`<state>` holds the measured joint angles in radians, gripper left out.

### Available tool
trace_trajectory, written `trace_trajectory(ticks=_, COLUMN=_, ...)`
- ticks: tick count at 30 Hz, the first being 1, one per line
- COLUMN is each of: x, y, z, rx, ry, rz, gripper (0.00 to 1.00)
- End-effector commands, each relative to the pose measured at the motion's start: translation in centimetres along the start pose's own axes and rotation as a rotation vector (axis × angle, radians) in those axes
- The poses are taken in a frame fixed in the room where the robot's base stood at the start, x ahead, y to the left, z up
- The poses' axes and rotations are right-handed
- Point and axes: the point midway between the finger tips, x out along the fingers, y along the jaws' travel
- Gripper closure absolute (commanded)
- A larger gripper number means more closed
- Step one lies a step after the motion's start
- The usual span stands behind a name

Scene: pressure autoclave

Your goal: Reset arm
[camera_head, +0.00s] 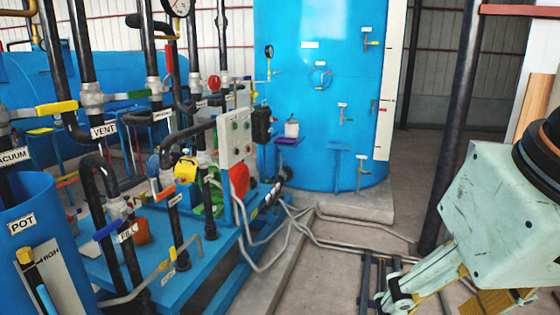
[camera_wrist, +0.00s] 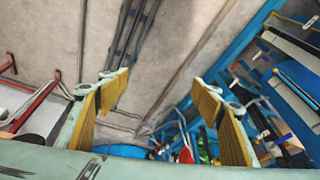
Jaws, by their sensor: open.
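My gripper (camera_wrist: 165,112) shows in the wrist view with its yellow ribbed pads spread wide apart. It is open and nothing is between the pads. Bare grey floor and, farther off, blue equipment show beyond it. In the head view my pale green wrist and arm come in at the lower right, to the right of the large blue tank (camera_head: 310,130) and clear of it. The fingers are mostly cut off at the bottom edge there, and part of a yellow pad shows.
At the left stand black pipes, coloured valve handles, a blue pot (camera_head: 25,195) and a grey control box (camera_head: 234,138) on a blue skid. A dark post (camera_head: 455,130) stands close to my arm. Grey conduits (camera_head: 300,222) cross the floor. Open floor lies right of the tank.

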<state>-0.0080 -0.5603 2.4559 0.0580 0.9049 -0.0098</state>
Motion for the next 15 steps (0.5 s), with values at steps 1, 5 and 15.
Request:
trace_trajectory(ticks=1, x=0.1, y=0.5, z=0.8, rx=-0.004, ry=0.001, rz=0.013, gripper=0.4)
trace_trajectory(ticks=5, x=0.4, y=1.4, z=2.0, rx=-0.014, ry=0.002, rz=0.038, gripper=0.4)
trace_trajectory(ticks=15, x=0.5, y=1.9, z=2.6, rx=-0.02, ry=0.001, rz=0.05, gripper=0.4)
